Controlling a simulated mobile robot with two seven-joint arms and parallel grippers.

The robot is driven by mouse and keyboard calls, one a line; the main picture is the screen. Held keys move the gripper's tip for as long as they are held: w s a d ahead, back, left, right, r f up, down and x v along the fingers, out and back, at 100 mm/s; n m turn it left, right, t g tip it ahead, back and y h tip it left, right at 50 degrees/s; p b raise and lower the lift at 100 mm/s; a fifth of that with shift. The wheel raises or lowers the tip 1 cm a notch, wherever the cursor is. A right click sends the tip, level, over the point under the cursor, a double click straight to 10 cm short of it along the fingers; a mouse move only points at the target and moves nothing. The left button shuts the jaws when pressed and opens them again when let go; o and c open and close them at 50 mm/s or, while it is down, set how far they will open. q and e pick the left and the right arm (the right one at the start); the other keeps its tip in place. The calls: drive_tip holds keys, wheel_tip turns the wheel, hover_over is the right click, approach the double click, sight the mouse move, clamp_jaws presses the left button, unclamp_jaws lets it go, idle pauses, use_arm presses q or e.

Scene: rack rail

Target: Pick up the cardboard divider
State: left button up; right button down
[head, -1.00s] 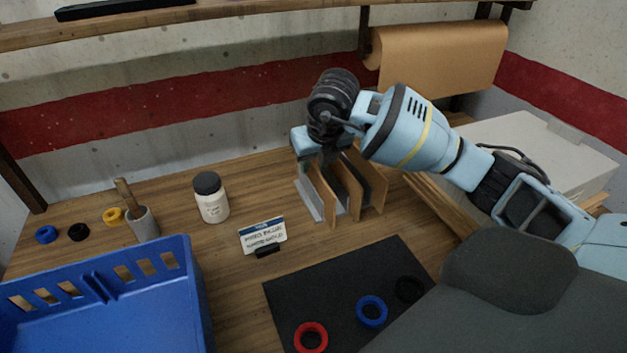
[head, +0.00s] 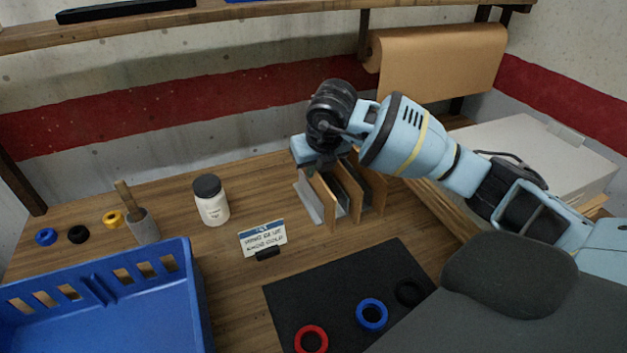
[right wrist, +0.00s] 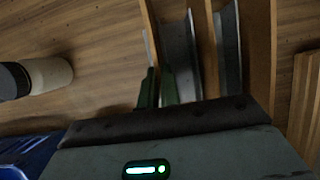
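Several upright cardboard dividers stand in a grey metal rack on the wooden table. The leftmost cardboard divider (head: 324,203) also shows in the right wrist view (right wrist: 150,28). The rack's grey plate (head: 308,203) shows left of it. My right gripper (head: 321,168) is low over the rack's back end, its fingers hidden in the head view. In the right wrist view its two dark green fingers (right wrist: 157,88) are close together, one on each side of the leftmost divider, and look closed on it. The divider is still down in the rack. My left gripper is out of view.
A white jar (head: 211,200) and a small sign (head: 262,237) stand left of the rack. A blue crate (head: 195,300) is at the front left. A black mat (head: 335,285) with rings lies in front. A pale box (head: 535,155) stands at the right.

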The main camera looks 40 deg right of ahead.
drive_tip(key=shift+r, duration=0.1)
wheel_tip(320, 180, up, 9)
drive_tip(key=shift+f, duration=0.2)
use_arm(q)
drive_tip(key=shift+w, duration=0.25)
use_arm(e)
drive_tip(key=shift+r, duration=0.6)
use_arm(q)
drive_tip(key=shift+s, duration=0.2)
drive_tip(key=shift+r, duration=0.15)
use_arm(e)
drive_tip(key=shift+r, duration=0.1)
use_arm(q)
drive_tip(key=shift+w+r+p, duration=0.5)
use_arm(e)
drive_tip(key=shift+r, duration=0.4)
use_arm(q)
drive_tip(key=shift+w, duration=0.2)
